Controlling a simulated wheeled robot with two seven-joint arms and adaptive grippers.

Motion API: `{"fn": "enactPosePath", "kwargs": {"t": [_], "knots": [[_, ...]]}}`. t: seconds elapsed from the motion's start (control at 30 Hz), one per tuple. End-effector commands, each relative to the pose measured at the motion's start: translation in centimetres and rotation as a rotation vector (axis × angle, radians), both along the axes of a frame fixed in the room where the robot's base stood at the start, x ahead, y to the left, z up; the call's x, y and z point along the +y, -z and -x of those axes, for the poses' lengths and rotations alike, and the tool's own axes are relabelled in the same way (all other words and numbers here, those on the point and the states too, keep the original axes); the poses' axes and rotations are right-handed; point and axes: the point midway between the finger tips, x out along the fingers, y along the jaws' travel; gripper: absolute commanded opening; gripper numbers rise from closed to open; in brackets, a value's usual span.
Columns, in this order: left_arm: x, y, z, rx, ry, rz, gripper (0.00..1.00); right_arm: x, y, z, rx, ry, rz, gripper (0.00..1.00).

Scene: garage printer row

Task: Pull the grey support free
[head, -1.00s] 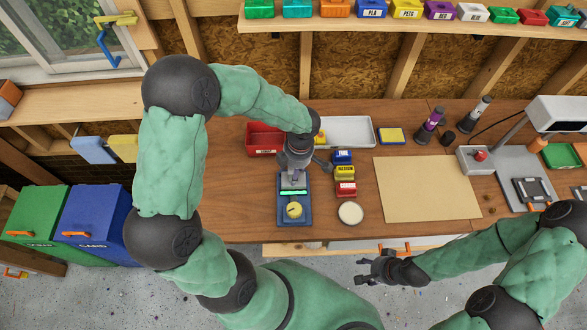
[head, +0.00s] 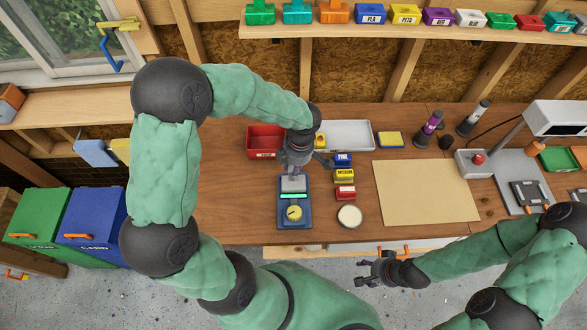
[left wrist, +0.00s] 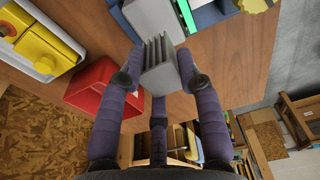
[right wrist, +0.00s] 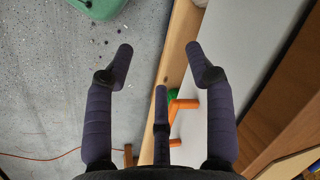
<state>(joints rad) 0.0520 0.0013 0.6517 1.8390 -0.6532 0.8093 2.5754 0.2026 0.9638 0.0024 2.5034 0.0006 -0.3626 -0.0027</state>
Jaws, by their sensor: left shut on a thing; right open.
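The grey support (left wrist: 160,62), a finned grey block, sits between the fingers of my left gripper (left wrist: 160,72), which is shut on it. In the head view my left gripper (head: 296,168) is over the far end of a blue fixture (head: 282,218) on the workbench. Beside the finned block is a smooth grey piece (left wrist: 150,18); I cannot tell whether they are joined. The fixture has a bright green strip (head: 293,196) and a yellow dial (head: 294,213). My right gripper (head: 370,268) is open and empty in front of the bench; its fingers are apart in the right wrist view (right wrist: 162,75).
A red bin (head: 264,137) and a white tray (head: 352,134) stand behind my left gripper. Blue, yellow and red labelled blocks (head: 344,175) and a round white-topped tin (head: 349,216) are right of the fixture. A tan mat (head: 425,190) lies bare further right.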

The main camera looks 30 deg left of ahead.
Motion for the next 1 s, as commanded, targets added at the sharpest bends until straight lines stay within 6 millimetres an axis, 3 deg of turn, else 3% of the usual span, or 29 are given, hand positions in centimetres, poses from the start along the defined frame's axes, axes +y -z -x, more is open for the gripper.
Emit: {"fn": "enactPosePath", "kwargs": {"t": [0.7, 1.0], "knots": [[0.0, -5.0, 0.0, -0.002, -0.001, 0.001, 0.0, 0.0, -2.1, 0.0, 0.0, 0.0, 0.0, 0.55], [0.0, -5.4, 0.0, 0.0, -0.001, 0.0, 0.0, 0.0, -2.2, 0.0, 0.0, 0.0, 0.0, 0.55]]}}
